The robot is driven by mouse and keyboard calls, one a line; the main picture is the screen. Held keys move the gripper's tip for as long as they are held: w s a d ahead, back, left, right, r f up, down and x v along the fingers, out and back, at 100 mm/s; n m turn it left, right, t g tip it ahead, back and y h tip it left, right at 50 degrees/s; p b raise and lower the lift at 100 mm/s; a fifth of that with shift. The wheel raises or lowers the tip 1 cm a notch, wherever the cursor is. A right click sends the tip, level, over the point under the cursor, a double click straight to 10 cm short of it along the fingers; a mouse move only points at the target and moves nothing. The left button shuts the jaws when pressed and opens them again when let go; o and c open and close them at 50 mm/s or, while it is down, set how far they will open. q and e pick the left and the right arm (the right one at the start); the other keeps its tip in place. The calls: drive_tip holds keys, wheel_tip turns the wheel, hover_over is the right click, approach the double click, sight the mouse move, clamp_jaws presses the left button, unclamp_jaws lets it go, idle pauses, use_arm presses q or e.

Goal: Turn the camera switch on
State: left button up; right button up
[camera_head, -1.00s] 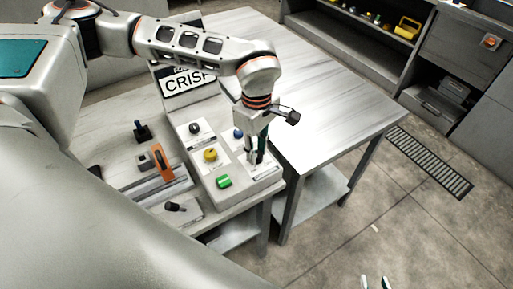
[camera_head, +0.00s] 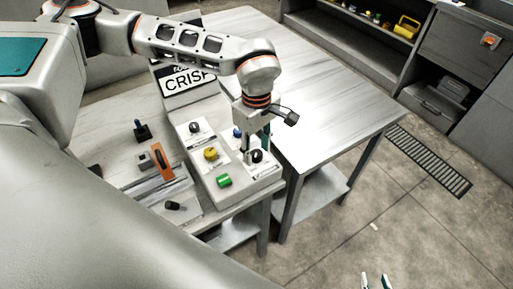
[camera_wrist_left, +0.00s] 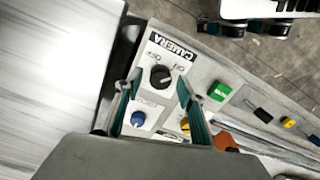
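The camera switch is a black round knob (camera_wrist_left: 160,76) on a panel, beside a white label reading CAMERA (camera_wrist_left: 172,48) with OFF and ON marks; I cannot tell which mark it points to. In the head view the knob (camera_head: 257,156) sits at the panel's right end. My left gripper (camera_head: 247,150) points down just beside it. In the left wrist view the teal fingers (camera_wrist_left: 158,80) are apart, with the knob showing between their tips; contact is not visible. My right gripper (camera_head: 376,279) is open and empty at the bottom edge, over the floor.
The panel (camera_head: 205,165) also carries a yellow knob (camera_head: 211,153), a green switch (camera_head: 224,181), a blue knob (camera_wrist_left: 138,119) and another black knob (camera_head: 194,127). An orange-handled device (camera_head: 162,162) lies to the left. A bare metal table (camera_head: 325,95) stands to the right.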

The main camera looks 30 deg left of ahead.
sight(256, 153)
use_arm(q)
wheel_tip(256, 153, up, 12)
idle(0.6)
drive_tip(key=shift+s, duration=0.1)
idle(0.4)
